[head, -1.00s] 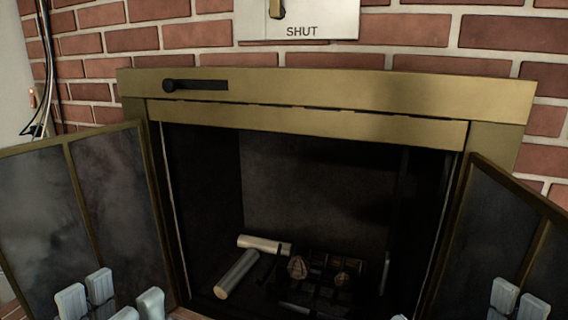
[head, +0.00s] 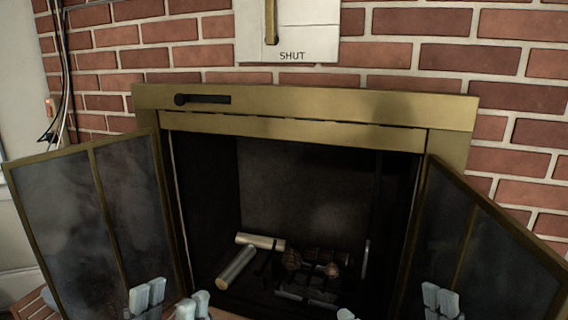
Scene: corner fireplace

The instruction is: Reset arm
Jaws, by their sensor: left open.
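My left gripper (head: 167,300) shows at the bottom of the head view, left of the middle. Its pale fingers stand apart with nothing between them. My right gripper (head: 394,306) is at the bottom right, with a pale finger pair on its right and a small fingertip on its left. There is a wide gap between them and I see nothing held. Both grippers are in front of the open fireplace (head: 308,190), apart from its doors as far as I can see. The lower parts of both grippers are cut off by the frame.
The left glass door (head: 95,225) and right glass door (head: 480,250) stand open on either side. Inside the firebox lie pale logs (head: 238,267) and a dark grate with pine cones (head: 291,260). A lever plate marked SHUT (head: 300,35) is on the brick wall above.

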